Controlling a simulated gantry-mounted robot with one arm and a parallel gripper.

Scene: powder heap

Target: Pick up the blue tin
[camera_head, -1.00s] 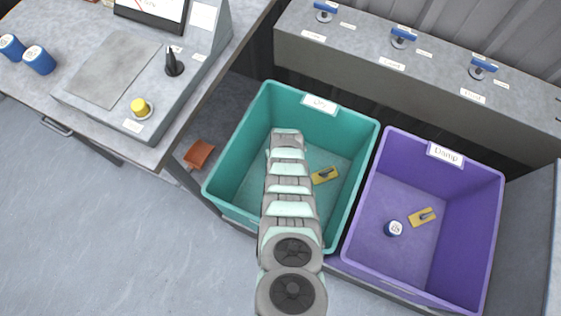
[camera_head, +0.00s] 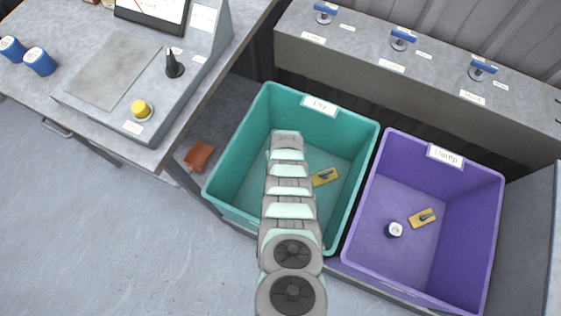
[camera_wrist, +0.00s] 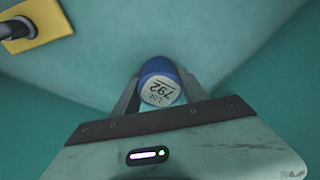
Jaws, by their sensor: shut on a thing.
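In the wrist view a blue tin (camera_wrist: 160,85) with a pale top marked "792" sits between the two fingers of my gripper (camera_wrist: 160,92). The fingers are shut on its sides. The tin is inside the teal bin (camera_head: 234,140), whose floor and walls surround it in the wrist view. In the head view my arm reaches down into this bin and hides both the gripper and this tin. I cannot tell whether the tin touches the bin floor.
A yellow block with a dark handle (camera_head: 325,177) lies in the teal bin. Bin walls enclose my gripper.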

